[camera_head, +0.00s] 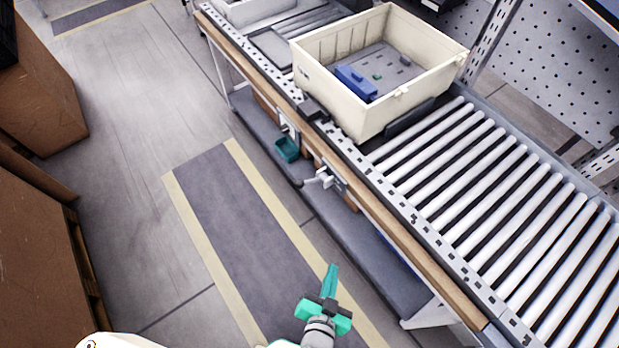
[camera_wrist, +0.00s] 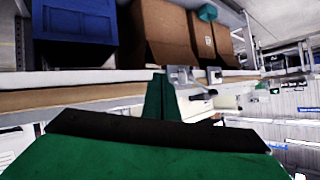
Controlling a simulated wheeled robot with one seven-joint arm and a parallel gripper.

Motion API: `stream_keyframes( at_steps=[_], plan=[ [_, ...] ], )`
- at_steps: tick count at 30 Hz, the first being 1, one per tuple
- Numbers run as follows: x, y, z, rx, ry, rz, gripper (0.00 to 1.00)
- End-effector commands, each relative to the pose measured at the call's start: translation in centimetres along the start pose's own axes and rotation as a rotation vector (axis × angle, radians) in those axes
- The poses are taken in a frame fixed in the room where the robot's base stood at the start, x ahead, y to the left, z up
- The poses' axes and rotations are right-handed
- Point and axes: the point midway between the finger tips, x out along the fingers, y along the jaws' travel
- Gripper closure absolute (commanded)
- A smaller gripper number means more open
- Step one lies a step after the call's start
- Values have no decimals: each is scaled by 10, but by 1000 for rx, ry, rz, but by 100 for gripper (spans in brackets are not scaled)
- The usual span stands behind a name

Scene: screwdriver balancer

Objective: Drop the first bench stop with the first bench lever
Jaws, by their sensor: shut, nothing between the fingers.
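My gripper (camera_head: 332,268) has green fingers pressed together, with nothing between them. It is in the lower middle of the head view, in front of the bench and apart from it. A pale lever (camera_head: 318,179) sticks out from a plate on the bench's front side, up and left of my gripper. A second plate with a pale fitting (camera_head: 288,128) sits farther along. A dark stop plate (camera_head: 408,117) stands across the rollers against the cream crate (camera_head: 350,99). In the wrist view, the shut fingers (camera_wrist: 160,85) point toward pale fittings (camera_wrist: 180,75) on the rail. I cannot tell which lever is first.
The cream crate holds a blue block (camera_head: 356,83) and small parts. A teal bin (camera_head: 287,149) hangs below the wooden rail (camera_head: 400,232). A grey shelf (camera_head: 345,218) runs under the bench. Cardboard boxes (camera_head: 40,90) stand at left. The marked floor (camera_head: 225,200) between is clear.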

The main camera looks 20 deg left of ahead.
Motion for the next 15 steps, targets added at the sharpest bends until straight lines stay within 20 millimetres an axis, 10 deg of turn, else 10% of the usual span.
stream_keyframes(
  at_steps=[15],
  plan=[
    [139, -61, -60, 132, -221, -404, 100]
  ],
)
